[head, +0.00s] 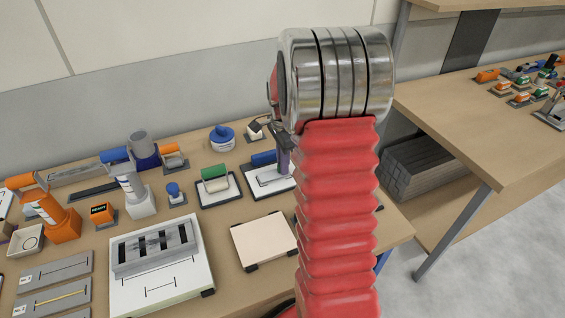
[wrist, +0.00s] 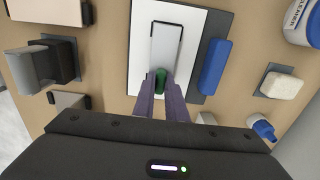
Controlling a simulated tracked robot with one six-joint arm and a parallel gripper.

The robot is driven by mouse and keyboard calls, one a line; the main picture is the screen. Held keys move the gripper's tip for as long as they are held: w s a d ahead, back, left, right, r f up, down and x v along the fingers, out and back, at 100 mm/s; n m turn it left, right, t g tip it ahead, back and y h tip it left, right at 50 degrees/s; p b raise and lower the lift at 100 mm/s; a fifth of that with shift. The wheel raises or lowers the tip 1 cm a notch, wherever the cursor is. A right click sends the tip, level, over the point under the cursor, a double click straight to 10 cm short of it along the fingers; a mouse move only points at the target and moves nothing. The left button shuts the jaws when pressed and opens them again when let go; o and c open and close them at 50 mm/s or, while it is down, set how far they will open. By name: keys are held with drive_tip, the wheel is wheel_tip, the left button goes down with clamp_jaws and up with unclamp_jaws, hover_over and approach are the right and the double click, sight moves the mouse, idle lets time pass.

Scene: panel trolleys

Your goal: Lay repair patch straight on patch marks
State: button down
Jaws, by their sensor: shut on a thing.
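My gripper (wrist: 163,92) is shut on a small green grip (wrist: 160,80), between its two purple fingers in the wrist view. A pale grey rectangular plate (wrist: 167,44), which looks like the repair patch, extends from the green grip. It lies over a white board (wrist: 143,70) with a dark grey border and looks roughly lined up with it. I cannot tell whether it touches the board. Dark lines show close along the plate's edges. The board also shows in the head view (head: 260,188), where my arm partly hides it. The gripper (head: 283,160) is mostly hidden there.
A blue block (wrist: 212,67) lies along the board's right edge in the wrist view. A dark block (wrist: 62,62) stands to the left. In the head view, a board with a green block (head: 215,172) and a cream panel (head: 264,240) are close by.

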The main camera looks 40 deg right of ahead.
drive_tip(key=shift+f, duration=0.45)
drive_tip(key=c, duration=1.7)
unclamp_jaws()
drive_tip(key=shift+r, duration=0.2)
drive_tip(key=shift+r, duration=3.85)
